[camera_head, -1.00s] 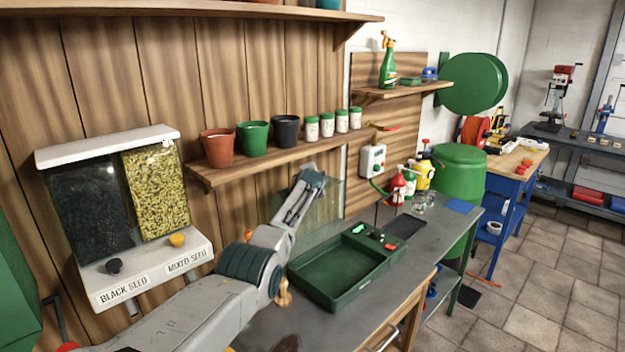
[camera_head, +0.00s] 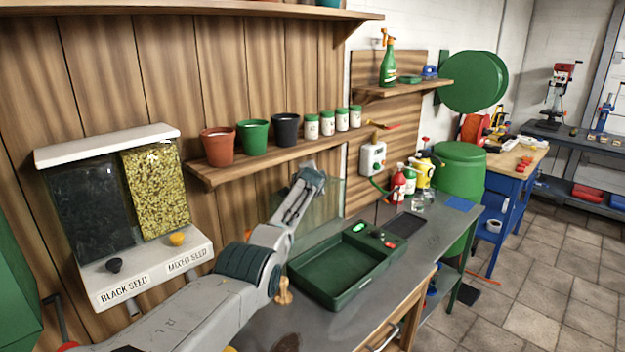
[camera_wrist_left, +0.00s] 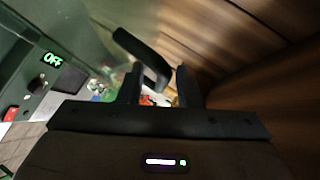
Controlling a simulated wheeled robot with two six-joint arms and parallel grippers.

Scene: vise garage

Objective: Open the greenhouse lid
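The greenhouse is a dark green tray (camera_head: 345,290) on the grey bench, its top uncovered. Its clear lid (camera_head: 327,215) stands raised behind the tray, near the wooden wall, partly hidden by my left arm. In the left wrist view the clear pane (camera_wrist_left: 85,25) fills the upper left, and a black handle (camera_wrist_left: 143,52) slants in front of my left gripper (camera_wrist_left: 160,82). The fingers are apart, with the handle's near end close to the gap; I cannot tell whether they touch. In the head view the fingers are hidden. My right gripper is not in view.
A panel with a lit green display (camera_head: 359,228) sits at the tray's back right; it reads OFF in the wrist view. A seed dispenser (camera_head: 150,255) hangs at left. A shelf (camera_head: 215,178) with pots is above the bench. Bottles (camera_head: 398,188) stand beyond the tray.

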